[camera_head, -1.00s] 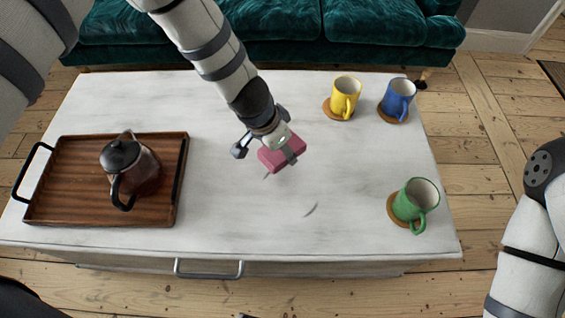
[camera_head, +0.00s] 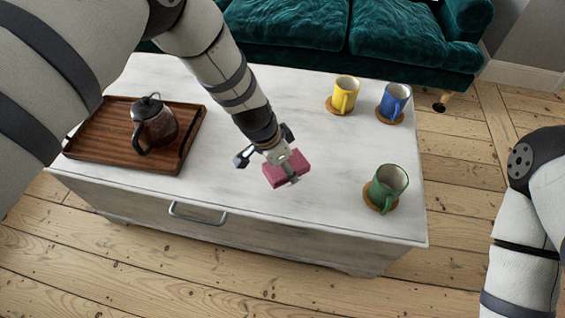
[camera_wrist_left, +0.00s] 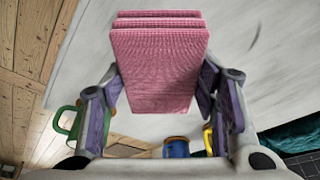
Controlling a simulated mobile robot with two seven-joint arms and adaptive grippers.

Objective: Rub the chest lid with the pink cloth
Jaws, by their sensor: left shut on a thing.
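The pink cloth (camera_head: 275,176) is a folded pad in my left gripper (camera_head: 287,167), over the right-middle part of the white chest lid (camera_head: 235,150). In the left wrist view the cloth (camera_wrist_left: 160,75) sits between the two fingers, which are shut on it. I cannot tell whether its underside touches the lid. A thin dark curved mark (camera_wrist_left: 254,34) shows on the lid in the left wrist view, beside the cloth. My right arm shows at the right edge of the head view; its gripper is out of view.
A wooden tray (camera_head: 92,148) with a glass pot (camera_head: 158,128) stands on the lid's left. A yellow mug (camera_head: 345,92), blue mug (camera_head: 393,100) and green mug (camera_head: 387,185) stand on coasters along the right. A green sofa (camera_head: 400,45) is behind.

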